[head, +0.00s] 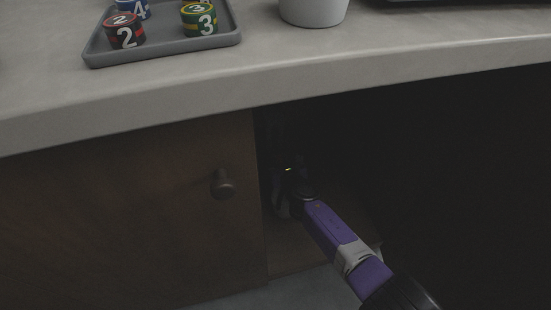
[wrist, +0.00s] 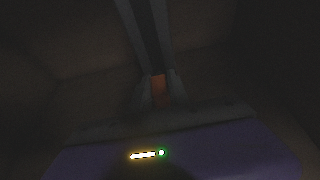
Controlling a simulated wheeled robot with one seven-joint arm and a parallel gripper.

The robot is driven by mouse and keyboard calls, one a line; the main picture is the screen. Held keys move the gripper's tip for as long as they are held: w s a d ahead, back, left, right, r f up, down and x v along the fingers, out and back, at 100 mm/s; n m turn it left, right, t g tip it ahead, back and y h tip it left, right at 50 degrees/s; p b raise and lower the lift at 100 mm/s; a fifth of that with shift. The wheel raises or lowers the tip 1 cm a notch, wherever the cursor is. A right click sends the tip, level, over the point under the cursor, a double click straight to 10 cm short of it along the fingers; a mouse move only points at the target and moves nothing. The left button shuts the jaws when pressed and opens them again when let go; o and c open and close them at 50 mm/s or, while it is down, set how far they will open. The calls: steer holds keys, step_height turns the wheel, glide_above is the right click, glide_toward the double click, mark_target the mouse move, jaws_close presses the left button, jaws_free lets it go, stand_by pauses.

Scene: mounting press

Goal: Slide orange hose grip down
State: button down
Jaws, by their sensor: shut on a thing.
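The orange hose grip (wrist: 159,88) shows in the dark wrist view as a small orange patch between the fingers of my gripper (wrist: 160,93). My gripper is shut on it. A dark vertical strip, perhaps the hose or its rail, runs up from the grip to the top of the wrist view. In the head view my purple arm reaches into the dark cabinet opening under the counter. There the fingertips and the grip are hidden in shadow.
The cabinet door (head: 130,210) with a round knob (head: 223,185) is left of the opening. The counter edge (head: 270,95) hangs above my arm. On the counter stand a grey tray (head: 165,50) with several numbered pots and a white bowl (head: 313,10). The cabinet interior is very dark.

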steer(key=c, duration=1.2)
jaws_free()
steer(key=shift+f, duration=0.15)
steer(key=shift+c, duration=0.2)
steer(key=p+v, duration=0.6)
steer(key=shift+w, duration=0.1)
steer(key=shift+p+v, duration=0.65)
steer(key=shift+v, duration=0.3)
